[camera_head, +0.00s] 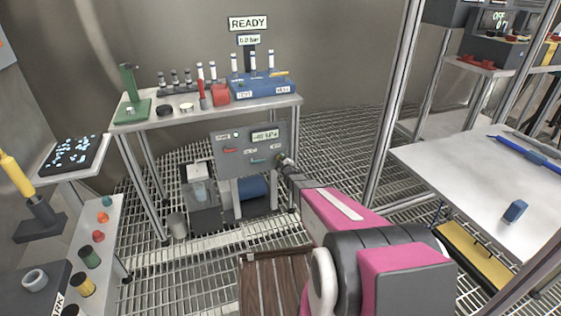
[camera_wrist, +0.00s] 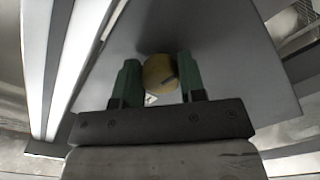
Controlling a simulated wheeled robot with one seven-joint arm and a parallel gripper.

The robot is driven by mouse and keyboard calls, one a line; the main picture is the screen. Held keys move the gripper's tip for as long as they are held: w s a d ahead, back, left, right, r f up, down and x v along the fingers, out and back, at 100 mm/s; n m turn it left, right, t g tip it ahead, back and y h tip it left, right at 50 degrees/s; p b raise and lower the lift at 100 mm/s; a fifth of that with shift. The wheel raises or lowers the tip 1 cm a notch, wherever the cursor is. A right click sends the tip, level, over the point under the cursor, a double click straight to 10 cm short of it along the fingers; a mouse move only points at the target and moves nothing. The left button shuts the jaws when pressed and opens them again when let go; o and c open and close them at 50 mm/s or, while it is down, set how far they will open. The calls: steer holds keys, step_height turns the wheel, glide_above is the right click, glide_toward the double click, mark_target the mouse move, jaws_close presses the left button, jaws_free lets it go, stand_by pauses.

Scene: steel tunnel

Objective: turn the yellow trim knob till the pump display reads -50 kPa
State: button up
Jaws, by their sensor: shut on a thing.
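The pump panel (camera_head: 225,158) is a grey box in the middle of the head view. Its small pale display (camera_head: 266,134) shows a negative kPa number beginning with 4; the last digit is too small to tell for sure. The yellow trim knob (camera_wrist: 160,75) shows in the wrist view as a round face with a dark mark toward its right side. My gripper (camera_wrist: 157,84) has its two green fingers on either side of the knob, shut on it. In the head view my gripper (camera_head: 285,162) is at the panel's right edge, hiding the knob.
A steel bench (camera_head: 135,125) with a blue valve block (camera_head: 262,87) stands behind. A metal post (camera_head: 392,100) and white table (camera_head: 460,180) stand right of my arm.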

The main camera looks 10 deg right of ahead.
steer(key=shift+n, duration=0.8)
steer(key=o, duration=0.9)
steer(key=shift+s, duration=0.1)
steer(key=s, duration=0.3)
steer(key=s+d, duration=0.1)
steer(key=s, duration=0.3)
steer(key=s+d, duration=0.1)
steer(key=s, duration=0.2)
steer(key=shift+s, duration=0.2)
